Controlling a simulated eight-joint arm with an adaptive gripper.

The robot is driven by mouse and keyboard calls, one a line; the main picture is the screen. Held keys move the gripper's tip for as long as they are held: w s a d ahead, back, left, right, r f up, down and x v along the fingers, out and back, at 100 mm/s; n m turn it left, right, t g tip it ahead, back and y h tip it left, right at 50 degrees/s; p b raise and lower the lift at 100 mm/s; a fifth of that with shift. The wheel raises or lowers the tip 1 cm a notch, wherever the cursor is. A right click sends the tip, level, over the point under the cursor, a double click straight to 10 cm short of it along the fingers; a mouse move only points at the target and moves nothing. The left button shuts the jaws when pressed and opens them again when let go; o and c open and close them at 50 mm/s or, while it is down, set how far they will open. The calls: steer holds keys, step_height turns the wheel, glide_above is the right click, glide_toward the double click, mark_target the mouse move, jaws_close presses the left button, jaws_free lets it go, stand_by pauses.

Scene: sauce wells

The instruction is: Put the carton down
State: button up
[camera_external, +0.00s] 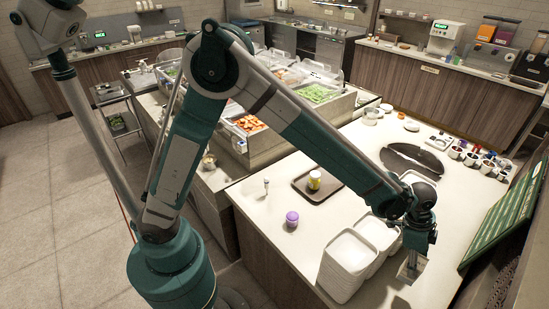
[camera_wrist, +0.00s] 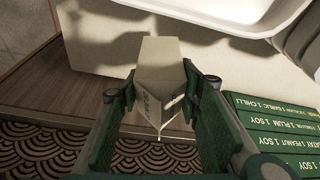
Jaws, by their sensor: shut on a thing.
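The carton (camera_wrist: 161,62) is a pale beige-grey box with a folded, pointed end and some dark print. My gripper (camera_wrist: 160,98) is shut on it, with a green-padded finger on each side. In the external view my gripper (camera_external: 416,243) points down at the right of the white stacked containers, with the carton (camera_external: 410,269) below it. The carton is near the counter's front right part. I cannot tell whether its base touches the counter.
Stacks of white containers (camera_external: 343,268) stand close left of the carton. A dark oval mat (camera_external: 412,162) lies behind.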

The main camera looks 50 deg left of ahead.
step_height(320, 180, up, 18)
steer(key=w+a+n, duration=0.2)
steer(key=w+a, duration=0.1)
steer(key=a, duration=1.3)
steer(key=s+a+n+t+y, duration=0.1)
steer(key=s+a+n+t, duration=0.2)
steer(key=a, duration=2.1)
step_height(320, 180, down, 18)
steer(key=n+g, duration=0.1)
steer(key=shift+f, duration=0.15)
steer(key=shift+f, duration=2.75)
steer(key=shift+f, duration=0.1)
steer(key=shift+f+b, duration=0.35)
steer(key=shift+f, duration=1.65)
